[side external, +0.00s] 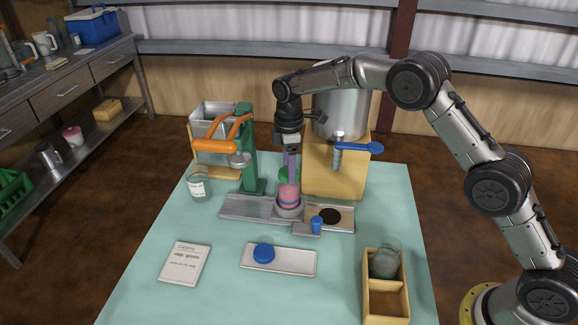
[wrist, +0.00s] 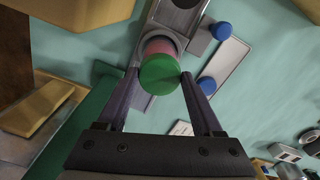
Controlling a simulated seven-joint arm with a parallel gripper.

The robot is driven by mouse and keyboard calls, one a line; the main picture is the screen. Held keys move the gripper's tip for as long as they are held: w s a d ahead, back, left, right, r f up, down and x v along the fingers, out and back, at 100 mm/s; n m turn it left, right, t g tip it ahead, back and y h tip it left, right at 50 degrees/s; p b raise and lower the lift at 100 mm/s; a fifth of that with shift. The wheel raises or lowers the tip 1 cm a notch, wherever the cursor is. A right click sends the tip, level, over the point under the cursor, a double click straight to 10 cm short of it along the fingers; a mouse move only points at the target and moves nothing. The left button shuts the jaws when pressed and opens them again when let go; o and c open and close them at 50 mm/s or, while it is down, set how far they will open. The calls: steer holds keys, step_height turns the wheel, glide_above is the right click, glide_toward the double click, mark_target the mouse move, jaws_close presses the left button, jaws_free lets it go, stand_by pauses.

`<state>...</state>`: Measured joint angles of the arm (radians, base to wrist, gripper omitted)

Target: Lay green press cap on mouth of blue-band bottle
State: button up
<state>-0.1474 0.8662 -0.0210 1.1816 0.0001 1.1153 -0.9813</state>
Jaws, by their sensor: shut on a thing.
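My gripper (wrist: 159,77) points down and is shut on the green press cap (wrist: 161,75), one finger on each side. In the side view the cap (side external: 284,175) shows only partly behind the fingers. Under it stands an upright pink bottle (side external: 289,194) in a grey round seat on the metal rail. The bottle also shows past the cap in the wrist view (wrist: 160,47). Its mouth is hidden by the cap and fingers. I cannot clearly make out a blue band, nor whether cap and mouth touch.
A green press with orange levers (side external: 214,146) stands left of the bottle. A wooden block (side external: 335,178) is close behind it. In front are a white tray (side external: 290,262) with a blue cap (side external: 264,253), and a small blue piece (side external: 316,225). A wooden box (side external: 386,304) holds a jar.

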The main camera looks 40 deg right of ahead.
steer(key=shift+f, duration=0.25)
steer(key=o, duration=1.3)
step_height(320, 180, up, 20)
steer(key=shift+f, duration=0.1)
